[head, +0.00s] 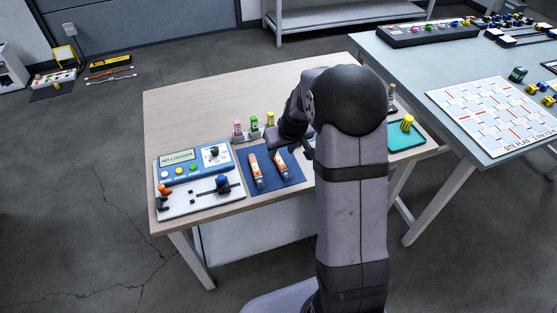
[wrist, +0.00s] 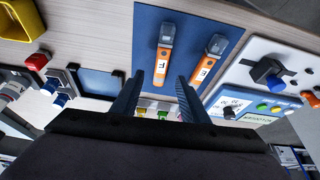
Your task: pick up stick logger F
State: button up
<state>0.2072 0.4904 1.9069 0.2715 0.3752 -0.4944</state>
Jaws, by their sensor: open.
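Two orange stick loggers with grey ends lie apart on a blue mat (head: 262,187). In the wrist view the left logger (wrist: 162,65) has a white label that looks like F. The right logger (wrist: 206,66) has a label that looks like E; both letters are small. In the head view the F-looking one is the right stick (head: 281,166) and the other is the left stick (head: 256,172). My gripper (wrist: 159,85) is open and empty, its fingers to either side of the F-looking logger in the wrist view; its height above the mat is unclear.
Left of the mat stands a blue logger station (head: 190,168) with a white board (head: 197,199). Pink, green and yellow-topped small items (head: 254,125) stand behind the mat. A teal tray (head: 400,139) with a yellow object is at the right. The back left table (head: 190,110) is clear.

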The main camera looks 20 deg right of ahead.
aim_at(278, 159)
jog(key=shift+p+x, duration=0.45)
jog(key=shift+x, duration=2.1)
jog(key=shift+s+a+f, duration=0.1)
jog(key=shift+f, duration=0.1)
grip_shut()
